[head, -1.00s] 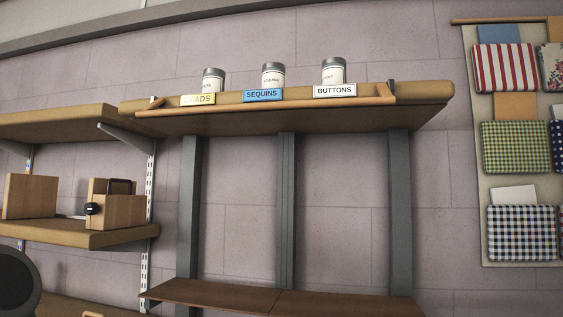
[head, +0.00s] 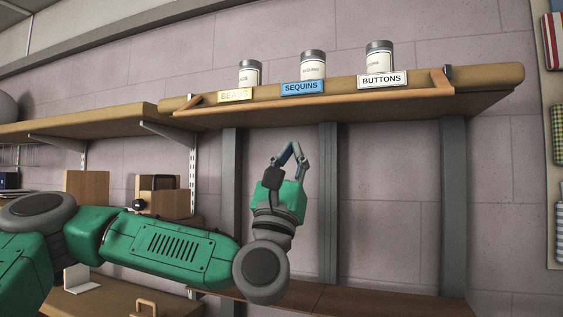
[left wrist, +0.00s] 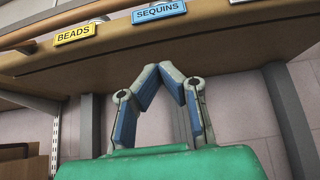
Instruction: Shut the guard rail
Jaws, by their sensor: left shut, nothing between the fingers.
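The guard rail (head: 441,82) is a thin wooden bar with short end arms. It runs along the front of the high wall shelf (head: 492,80) and sits low, tilted outward at the shelf edge. Labels reading BEADS (head: 235,95), SEQUINS (head: 302,88) and BUTTONS (head: 383,80) hang at the front. My left gripper (head: 293,146) points up below the shelf, under the SEQUINS label, with its fingertips together and empty. In the left wrist view the fingertips (left wrist: 158,68) show against the shelf's underside, apart from the rail. My right gripper is out of view.
Three lidded jars (head: 313,66) stand on the shelf behind the labels. Grey uprights (head: 329,200) run down the wall below it. A brown lower shelf (head: 345,299) lies beneath. Side shelves with wooden boxes (head: 87,188) are on the left.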

